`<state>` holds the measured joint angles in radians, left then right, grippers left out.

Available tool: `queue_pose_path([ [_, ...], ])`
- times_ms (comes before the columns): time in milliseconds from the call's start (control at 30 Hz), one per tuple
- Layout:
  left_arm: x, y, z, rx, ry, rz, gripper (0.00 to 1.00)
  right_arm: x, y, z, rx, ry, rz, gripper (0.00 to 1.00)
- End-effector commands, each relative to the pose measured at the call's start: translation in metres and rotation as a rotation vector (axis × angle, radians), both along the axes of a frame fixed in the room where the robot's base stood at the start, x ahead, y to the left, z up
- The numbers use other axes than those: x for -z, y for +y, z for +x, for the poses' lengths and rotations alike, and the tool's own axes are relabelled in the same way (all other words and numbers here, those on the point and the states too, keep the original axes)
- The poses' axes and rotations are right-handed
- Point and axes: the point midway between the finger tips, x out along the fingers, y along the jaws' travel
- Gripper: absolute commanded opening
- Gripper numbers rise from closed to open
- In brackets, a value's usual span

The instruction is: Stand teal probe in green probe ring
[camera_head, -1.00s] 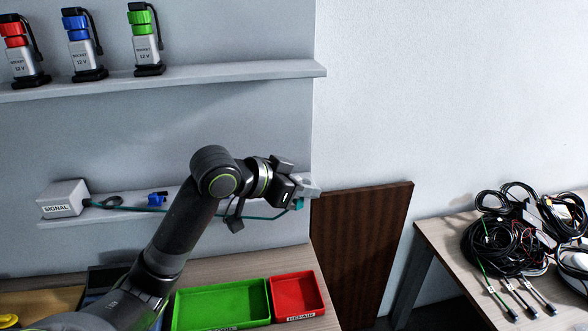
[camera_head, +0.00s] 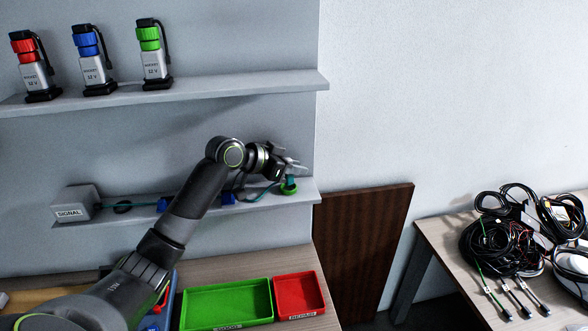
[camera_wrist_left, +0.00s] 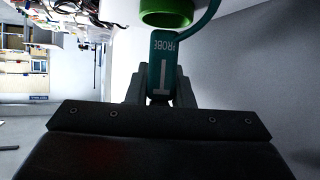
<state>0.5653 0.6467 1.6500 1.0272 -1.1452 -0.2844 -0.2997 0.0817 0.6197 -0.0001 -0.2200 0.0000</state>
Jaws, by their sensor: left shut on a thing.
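My left gripper (camera_head: 290,167) is shut on the teal probe (camera_head: 291,181) at the right end of the lower shelf. The probe, marked PROBE, also shows between the fingers in the left wrist view (camera_wrist_left: 162,62), with its teal cable curving off to the right. The green probe ring (camera_head: 289,191) sits on the shelf directly under the probe in the head view. In the left wrist view the ring (camera_wrist_left: 167,15) lies just past the probe. My right gripper is not in view.
The lower shelf carries a grey SIGNAL box (camera_head: 75,204) and blue holders (camera_head: 229,197). Red, blue and green sockets stand on the upper shelf (camera_head: 220,92). A green tray (camera_head: 228,304) and red tray (camera_head: 300,297) lie below. Cables (camera_head: 492,245) cover the right table.

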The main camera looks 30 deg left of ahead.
Motion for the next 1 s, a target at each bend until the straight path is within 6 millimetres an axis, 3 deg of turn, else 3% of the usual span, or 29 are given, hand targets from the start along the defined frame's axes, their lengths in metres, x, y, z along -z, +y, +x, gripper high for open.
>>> queue_pose_path([
  [100,0.013,0.000,0.000,-0.001,0.003,-0.002,0.00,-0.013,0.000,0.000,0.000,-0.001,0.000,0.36],
  [467,0.021,0.000,0.000,0.000,0.001,0.001,0.00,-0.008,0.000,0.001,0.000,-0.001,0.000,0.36],
  [500,0.021,0.000,0.000,0.000,0.001,0.001,0.23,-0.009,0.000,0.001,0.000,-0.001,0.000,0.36],
  [567,0.020,0.000,0.000,0.000,0.001,0.001,0.29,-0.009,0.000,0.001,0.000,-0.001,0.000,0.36],
  [1000,0.014,0.006,-0.007,-0.002,-0.002,0.005,0.29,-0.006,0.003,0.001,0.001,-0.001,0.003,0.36],
])
